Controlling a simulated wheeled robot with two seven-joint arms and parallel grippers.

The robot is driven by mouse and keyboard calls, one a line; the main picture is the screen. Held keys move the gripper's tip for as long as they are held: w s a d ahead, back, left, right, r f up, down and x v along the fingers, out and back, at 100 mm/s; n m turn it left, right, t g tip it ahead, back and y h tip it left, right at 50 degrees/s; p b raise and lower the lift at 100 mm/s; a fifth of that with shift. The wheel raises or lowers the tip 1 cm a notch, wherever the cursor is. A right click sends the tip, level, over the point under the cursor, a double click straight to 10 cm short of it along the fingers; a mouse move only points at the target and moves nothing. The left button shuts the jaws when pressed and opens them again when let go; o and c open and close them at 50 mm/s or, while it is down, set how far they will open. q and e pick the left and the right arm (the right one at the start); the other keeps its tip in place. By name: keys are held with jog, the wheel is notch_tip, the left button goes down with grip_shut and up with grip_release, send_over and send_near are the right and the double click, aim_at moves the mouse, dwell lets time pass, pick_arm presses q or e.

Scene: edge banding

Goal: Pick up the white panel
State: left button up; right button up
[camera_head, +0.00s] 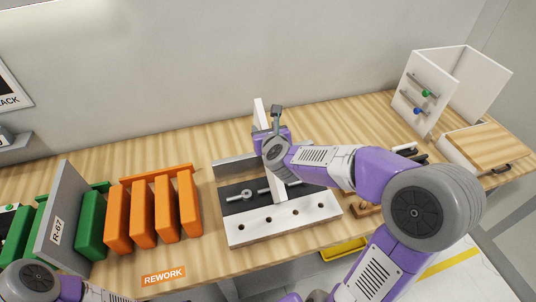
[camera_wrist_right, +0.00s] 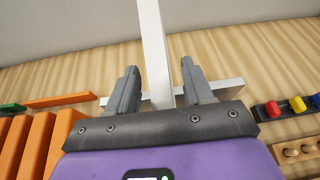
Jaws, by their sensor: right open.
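The white panel (camera_head: 259,112) stands upright, edge-on, in the fixture with the white perforated front block (camera_head: 285,222). Its top shows above my right gripper and its lower part shows below, with the middle hidden by the gripper. My right gripper (camera_head: 268,120) is at the panel's upper part. In the right wrist view, the panel (camera_wrist_right: 154,45) runs between the two open fingers (camera_wrist_right: 158,68), with a visible gap on each side. My left gripper is out of view; only part of my left arm shows at the lower left.
Orange boards (camera_head: 142,215) and green boards (camera_head: 91,226) stand in racks on the left, beside a grey divider marked R-67 (camera_head: 60,225). A REWORK label (camera_head: 164,276) lies near the front edge.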

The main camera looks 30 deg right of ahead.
jog(key=shift+w, duration=0.1)
grip_shut()
dwell(0.3)
dwell(1.0)
